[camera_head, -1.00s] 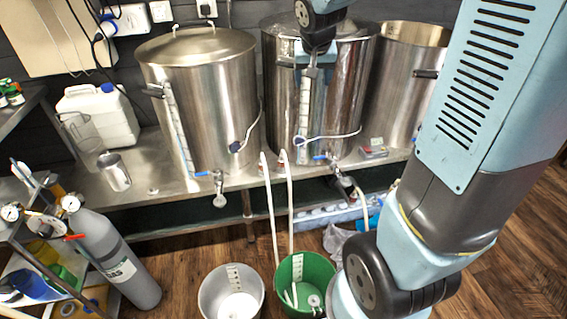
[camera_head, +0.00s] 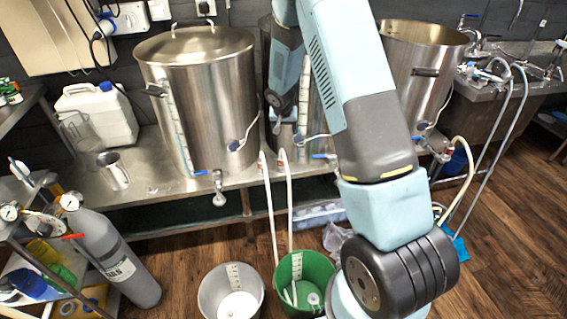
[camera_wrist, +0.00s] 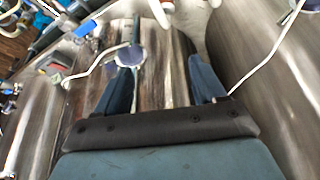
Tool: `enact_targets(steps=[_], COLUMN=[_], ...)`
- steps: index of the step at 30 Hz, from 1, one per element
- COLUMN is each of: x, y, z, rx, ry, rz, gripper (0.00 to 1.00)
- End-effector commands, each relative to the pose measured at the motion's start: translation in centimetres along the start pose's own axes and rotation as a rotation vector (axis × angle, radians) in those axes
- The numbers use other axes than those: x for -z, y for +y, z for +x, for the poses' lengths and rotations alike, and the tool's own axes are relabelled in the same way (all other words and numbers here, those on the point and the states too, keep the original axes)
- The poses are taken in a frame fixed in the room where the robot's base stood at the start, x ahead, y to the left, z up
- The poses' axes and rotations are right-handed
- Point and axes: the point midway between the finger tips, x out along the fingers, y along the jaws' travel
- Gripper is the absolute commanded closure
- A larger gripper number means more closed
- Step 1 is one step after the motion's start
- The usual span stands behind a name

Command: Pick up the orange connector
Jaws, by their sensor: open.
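My gripper (camera_wrist: 160,66) is open in the wrist view, with its two dark blue fingers apart. A blue round probe head (camera_wrist: 130,56) with a white cable shows by the left fingertip, against a steel kettle wall; I cannot tell whether they touch. In the head view my arm comes down in front of the middle kettle (camera_head: 319,92), and my gripper is hard to make out there. I cannot make out a clear orange connector in either view. Small reddish parts show at the tops of two white hoses (camera_head: 267,190), too small to identify.
A lidded kettle (camera_head: 200,95) and an open kettle (camera_head: 425,75) stand on the steel bench (camera_head: 150,190). A grey bucket (camera_head: 231,290) and green bucket (camera_head: 304,283) stand on the floor. A gas cylinder (camera_head: 115,262) is at left, a sink (camera_head: 510,80) at right.

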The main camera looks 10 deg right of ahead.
Motion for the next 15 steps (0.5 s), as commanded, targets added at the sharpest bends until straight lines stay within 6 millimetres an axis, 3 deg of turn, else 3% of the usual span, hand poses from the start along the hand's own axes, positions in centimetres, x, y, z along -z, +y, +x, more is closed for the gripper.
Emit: enact_targets(steps=[1,6,15], x=[-0.6,-1.7,-2.4], y=[-0.3,-1.0,-1.3], z=[1.8,5.6,8.6], rx=[0.002,0.011,0.016], ry=[-0.009,-0.023,-0.030], rz=[-0.001,0.003,0.005], gripper=[0.30,0.30,0.30])
